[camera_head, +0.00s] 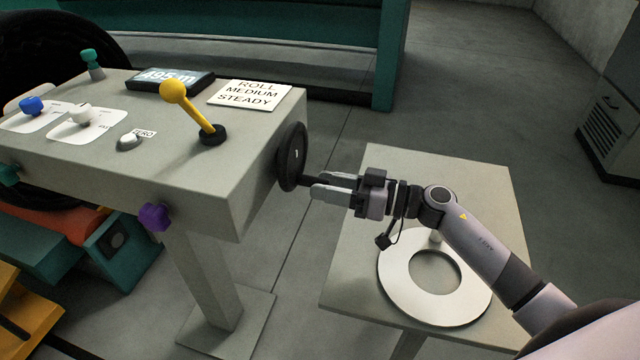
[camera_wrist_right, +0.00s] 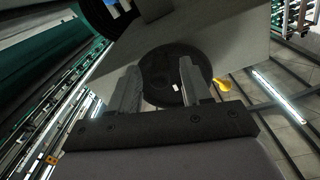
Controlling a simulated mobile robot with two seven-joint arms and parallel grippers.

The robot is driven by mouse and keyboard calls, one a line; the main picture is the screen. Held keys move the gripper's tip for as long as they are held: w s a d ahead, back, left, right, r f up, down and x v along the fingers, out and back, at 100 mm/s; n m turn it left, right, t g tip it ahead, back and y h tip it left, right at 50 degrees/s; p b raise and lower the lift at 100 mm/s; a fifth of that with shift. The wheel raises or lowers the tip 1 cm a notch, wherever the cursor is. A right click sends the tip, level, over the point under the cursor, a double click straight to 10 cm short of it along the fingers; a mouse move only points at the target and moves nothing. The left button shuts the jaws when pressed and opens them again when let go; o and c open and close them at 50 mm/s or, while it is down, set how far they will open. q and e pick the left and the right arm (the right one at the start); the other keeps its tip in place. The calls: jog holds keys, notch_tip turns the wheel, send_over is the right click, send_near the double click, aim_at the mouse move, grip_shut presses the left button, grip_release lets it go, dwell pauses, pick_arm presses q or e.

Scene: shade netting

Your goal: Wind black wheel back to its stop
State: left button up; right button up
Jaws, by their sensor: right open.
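The black wheel (camera_head: 291,157) is mounted on the right side face of the grey control console (camera_head: 250,185). A small white mark shows on its face. A dark crank handle (camera_head: 310,181) sticks out from it toward my right gripper. My right gripper (camera_head: 318,186) is open, with its fingertips at the handle in the head view. In the right wrist view the black wheel (camera_wrist_right: 172,76) lies ahead, between and beyond the two fingers (camera_wrist_right: 160,80). The handle cannot be made out clearly there, so I cannot tell whether the fingers touch it. My left gripper is not in view.
A side table (camera_head: 480,180) holding a white ring (camera_head: 391,284) stands below my right arm.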

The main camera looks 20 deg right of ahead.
jog(key=shift+x, duration=0.95)
grip_shut()
jog(key=shift+w+d, duration=0.1)
jog(key=shift+w, duration=0.05)
